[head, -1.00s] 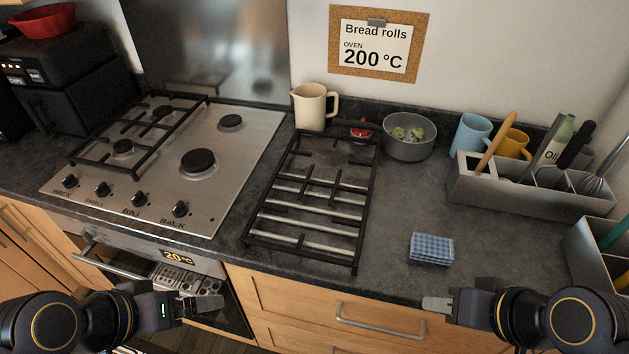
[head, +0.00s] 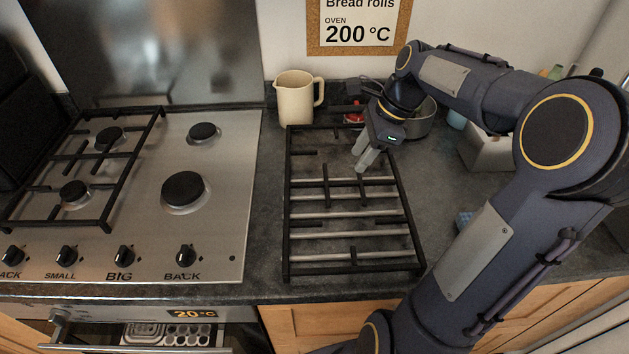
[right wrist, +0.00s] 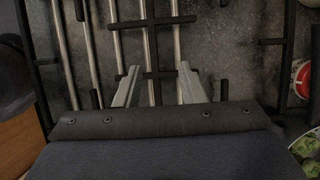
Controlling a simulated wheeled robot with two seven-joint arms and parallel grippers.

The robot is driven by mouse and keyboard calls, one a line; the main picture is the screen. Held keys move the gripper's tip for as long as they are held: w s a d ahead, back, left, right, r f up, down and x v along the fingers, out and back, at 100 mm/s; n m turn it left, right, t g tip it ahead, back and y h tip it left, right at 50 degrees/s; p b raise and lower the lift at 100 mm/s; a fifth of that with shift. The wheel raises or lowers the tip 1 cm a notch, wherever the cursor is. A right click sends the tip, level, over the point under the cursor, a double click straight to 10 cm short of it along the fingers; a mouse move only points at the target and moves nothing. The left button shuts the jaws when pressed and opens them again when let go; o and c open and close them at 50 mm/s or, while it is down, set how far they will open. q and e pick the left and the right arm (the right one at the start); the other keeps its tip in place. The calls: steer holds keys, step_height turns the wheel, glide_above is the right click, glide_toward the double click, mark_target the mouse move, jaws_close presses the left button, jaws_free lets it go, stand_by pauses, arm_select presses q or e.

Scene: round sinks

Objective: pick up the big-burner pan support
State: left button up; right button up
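The big-burner pan support (head: 288,200), a black rectangular grate with several bars, lies flat on the dark worktop right of the hob. My right gripper (head: 364,162) is over its far right part, fingers pointing down. In the right wrist view the two fingers (right wrist: 160,80) are spread, with a black bar of the pan support (right wrist: 152,45) running between them. I cannot tell how far the fingertips are above the bars. The big burner (head: 184,190) on the hob is bare. My left gripper is not in view.
Another black support (head: 120,185) covers the hob's left burners. A cream jug (head: 295,100) stands behind the pan support. A grey bowl (head: 420,122) and a red-and-white item (head: 353,118) are close by my right gripper. My right arm hides much of the right worktop.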

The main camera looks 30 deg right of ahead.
mark_target(344, 182)
steer(key=x, duration=0.6)
steer(key=shift+s+a+f, duration=0.25)
steer(key=shift+s+a, duration=0.1)
steer(key=shift+a, duration=0.1)
steer(key=shift+w+f, duration=0.1)
steer(key=shift+f, duration=0.15)
steer(key=shift+c, duration=0.2)
steer(key=shift+r, duration=0.1)
jaws_close()
